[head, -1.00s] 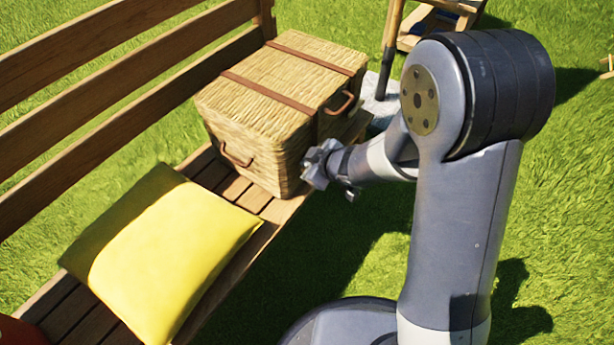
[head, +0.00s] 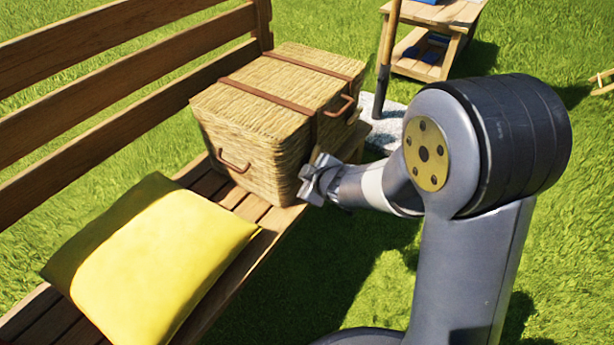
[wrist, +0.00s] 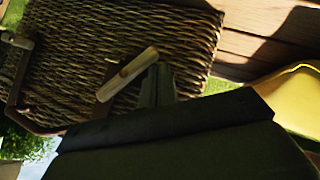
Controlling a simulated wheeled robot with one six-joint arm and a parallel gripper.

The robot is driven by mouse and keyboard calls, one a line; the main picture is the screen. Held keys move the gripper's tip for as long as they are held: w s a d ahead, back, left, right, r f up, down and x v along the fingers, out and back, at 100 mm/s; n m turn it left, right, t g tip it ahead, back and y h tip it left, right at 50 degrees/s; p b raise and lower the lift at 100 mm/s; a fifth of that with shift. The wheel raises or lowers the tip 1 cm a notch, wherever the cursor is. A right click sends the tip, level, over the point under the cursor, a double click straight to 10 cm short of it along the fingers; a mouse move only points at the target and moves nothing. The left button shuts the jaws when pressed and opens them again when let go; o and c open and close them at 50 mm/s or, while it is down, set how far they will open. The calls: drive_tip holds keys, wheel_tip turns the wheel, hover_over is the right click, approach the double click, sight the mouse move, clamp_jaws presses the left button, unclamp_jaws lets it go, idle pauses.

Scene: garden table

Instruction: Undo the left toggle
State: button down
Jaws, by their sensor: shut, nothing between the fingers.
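The wicker basket (head: 250,125) with brown leather straps stands closed on the bench. My gripper (head: 315,180) is at its front face, near the front lower corner on the cushion side. In the wrist view, which is roughly upside down, the left toggle (wrist: 128,73) is a pale wooden peg lying slantwise over a brown strap. My gripper (wrist: 157,82) shows there as dark shut fingers, empty, right beside the peg's end; I cannot tell if they touch. The other toggle (wrist: 17,40) is at the left edge of that view. The head view does not show the toggles clearly.
A yellow cushion (head: 150,260) lies on the wooden bench (head: 240,200) left of the basket. The slatted backrest (head: 120,100) rises behind. A dark pole (head: 385,70) on a stone base and a wooden shelf (head: 415,55) stand beyond. Grass in front is open.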

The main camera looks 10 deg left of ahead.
idle(0.3)
drive_tip(key=shift+r+p, duration=0.75)
drive_tip(key=shift+p, duration=0.15)
